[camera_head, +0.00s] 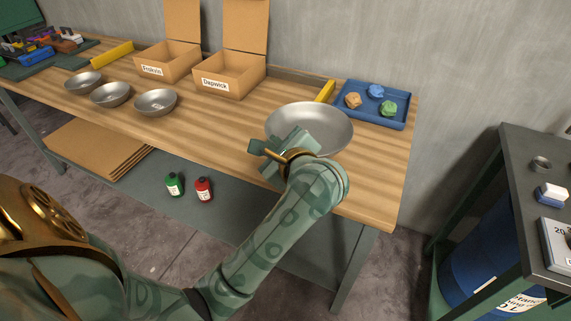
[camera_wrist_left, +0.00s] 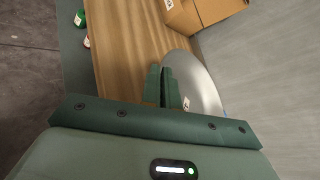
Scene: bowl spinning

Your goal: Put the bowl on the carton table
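A large shallow metal bowl (camera_head: 325,117) is at the right part of the wooden table (camera_head: 215,130), which bears two open cartons, the left carton (camera_head: 168,62) and the right carton (camera_head: 232,75). My left gripper (camera_head: 283,148) is at the bowl's near-left rim. In the left wrist view, the fingers (camera_wrist_left: 167,88) are close together on either side of the rim of the bowl (camera_wrist_left: 195,85), and look shut on it. I cannot tell whether the bowl touches the tabletop. My right gripper is not in view.
A blue tray (camera_head: 372,119) with several coloured lumps lies just right of the bowl. Small metal bowls (camera_head: 110,95) stand to the left, with clear wood before the cartons. A dark table (camera_head: 550,195) with a drum below stands at the right. The wall is behind.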

